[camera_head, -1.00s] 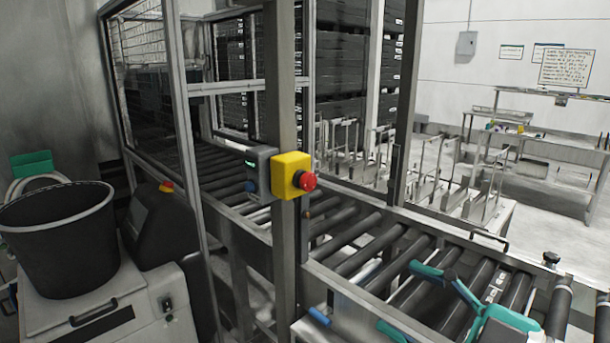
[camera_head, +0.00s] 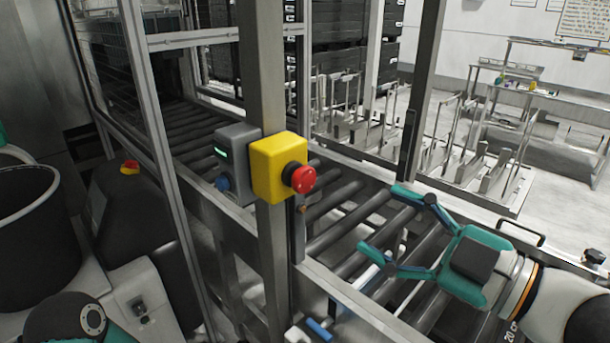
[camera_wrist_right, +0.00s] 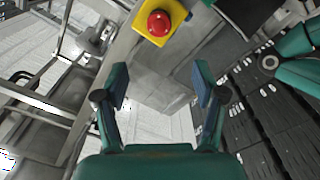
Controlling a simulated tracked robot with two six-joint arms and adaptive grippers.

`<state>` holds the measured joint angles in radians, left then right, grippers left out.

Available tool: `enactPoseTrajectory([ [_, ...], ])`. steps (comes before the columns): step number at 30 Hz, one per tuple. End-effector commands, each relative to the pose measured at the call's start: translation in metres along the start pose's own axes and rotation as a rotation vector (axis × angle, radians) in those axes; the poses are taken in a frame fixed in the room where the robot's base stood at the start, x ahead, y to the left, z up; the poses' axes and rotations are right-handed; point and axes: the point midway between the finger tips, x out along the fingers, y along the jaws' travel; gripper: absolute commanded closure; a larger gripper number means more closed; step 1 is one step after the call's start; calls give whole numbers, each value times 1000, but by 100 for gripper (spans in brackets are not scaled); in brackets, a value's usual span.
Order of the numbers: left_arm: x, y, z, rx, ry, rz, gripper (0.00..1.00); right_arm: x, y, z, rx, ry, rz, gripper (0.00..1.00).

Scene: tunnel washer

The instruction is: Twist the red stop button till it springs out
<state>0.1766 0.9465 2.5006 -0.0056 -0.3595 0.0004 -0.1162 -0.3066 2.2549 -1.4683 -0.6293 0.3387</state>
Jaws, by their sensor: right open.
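The red stop button (camera_head: 303,180) is a round mushroom head on the right face of a yellow box (camera_head: 264,165), which is fixed to a grey upright post. In the right wrist view the button (camera_wrist_right: 158,23) and yellow box (camera_wrist_right: 141,18) show at the top, beyond the fingertips. My right gripper (camera_head: 380,220) is open and empty above the rollers, to the right of and a little below the button, apart from it. Its spread fingers (camera_wrist_right: 159,82) face the button side. My left gripper's fingers are not seen; a dark joint of mine shows at bottom left.
A grey control box (camera_head: 238,160) with a blue button sits left of the yellow box. The post (camera_head: 262,70) and a guard frame stand beside the roller conveyor (camera_head: 345,225). A dark bucket (camera_head: 35,240) and a second red button (camera_head: 130,167) are at left.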

Motion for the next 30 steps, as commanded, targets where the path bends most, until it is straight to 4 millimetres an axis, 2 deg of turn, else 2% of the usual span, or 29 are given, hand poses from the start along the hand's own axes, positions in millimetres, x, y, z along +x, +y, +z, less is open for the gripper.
enactPoseTrajectory([
  [12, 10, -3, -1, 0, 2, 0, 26, 87, -1, 3, 1, -6, 0, 30],
  [18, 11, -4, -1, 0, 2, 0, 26, 122, 0, 3, 1, -8, 4, 30],
  [24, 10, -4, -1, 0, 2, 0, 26, 140, 2, 4, 1, -9, 6, 30],
  [30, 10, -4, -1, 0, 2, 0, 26, 144, 2, 4, 0, -9, 7, 30],
])
